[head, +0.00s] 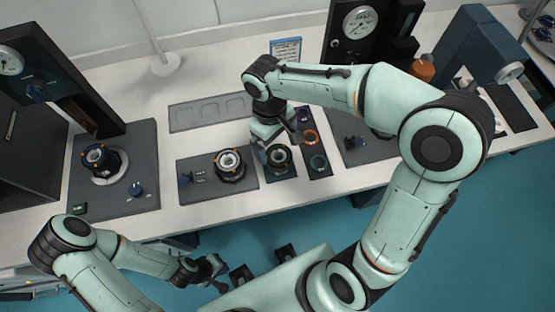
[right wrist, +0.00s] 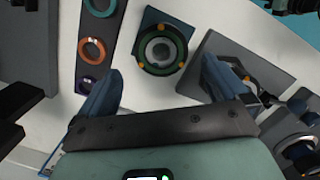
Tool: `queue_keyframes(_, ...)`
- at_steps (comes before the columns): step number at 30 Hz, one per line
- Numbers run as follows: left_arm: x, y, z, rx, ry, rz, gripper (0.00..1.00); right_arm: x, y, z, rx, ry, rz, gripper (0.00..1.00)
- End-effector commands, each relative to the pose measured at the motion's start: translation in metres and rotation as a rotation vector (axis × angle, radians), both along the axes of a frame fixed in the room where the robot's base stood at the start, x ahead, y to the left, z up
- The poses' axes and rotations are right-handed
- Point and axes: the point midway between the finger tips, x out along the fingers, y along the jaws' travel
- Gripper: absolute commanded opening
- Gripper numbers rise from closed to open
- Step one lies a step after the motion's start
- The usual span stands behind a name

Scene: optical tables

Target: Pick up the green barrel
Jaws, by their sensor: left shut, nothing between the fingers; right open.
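The green barrel (head: 277,157) is a short dark cylinder with a green ring and orange knobs around its rim. It stands upright on a small dark mat at the front of the table. In the right wrist view the barrel (right wrist: 161,50) lies ahead of and between the two blue fingers. My right gripper (head: 279,142) is open and empty, just behind and above the barrel, with clear gaps on both sides in the right wrist view (right wrist: 160,74). My left gripper (head: 216,270) is shut and empty, low in front of the table.
A dark strip (head: 327,169) right of the barrel carries teal, orange and purple rings. On the left, a grey plate (head: 205,193) carries another dark cylinder (head: 229,164). A grey tray (head: 208,113) lies behind. Tall dark instruments flank the area.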

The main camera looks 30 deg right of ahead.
Motion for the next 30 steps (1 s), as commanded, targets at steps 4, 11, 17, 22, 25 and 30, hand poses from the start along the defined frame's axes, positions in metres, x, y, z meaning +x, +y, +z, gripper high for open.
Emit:
queue_keyframes(4, -0.002, 0.000, -0.004, 0.000, 0.002, 0.000, 0.00, -0.003, -0.001, -0.022, 0.000, 0.003, -0.001, 1.00)
queue_keyframes(11, -0.003, 0.000, -0.006, 0.000, 0.003, 0.000, 0.00, -0.007, -0.002, -0.039, 0.000, 0.002, -0.001, 1.00)
queue_keyframes(17, -0.005, 0.000, -0.009, 0.000, 0.004, 0.000, 0.00, -0.015, -0.002, -0.068, 0.001, 0.003, -0.001, 1.00)
queue_keyframes(22, -0.005, 0.000, -0.010, 0.000, 0.005, -0.001, 0.00, -0.016, -0.003, -0.079, 0.001, -0.001, 0.000, 1.00)
queue_keyframes(25, -0.005, 0.000, -0.010, 0.000, 0.005, -0.001, 0.00, -0.016, -0.003, -0.079, 0.001, -0.001, 0.000, 1.00)
queue_keyframes(30, -0.005, 0.000, -0.009, 0.000, 0.005, -0.001, 0.00, -0.016, -0.003, -0.079, 0.001, -0.001, -0.001, 0.77)
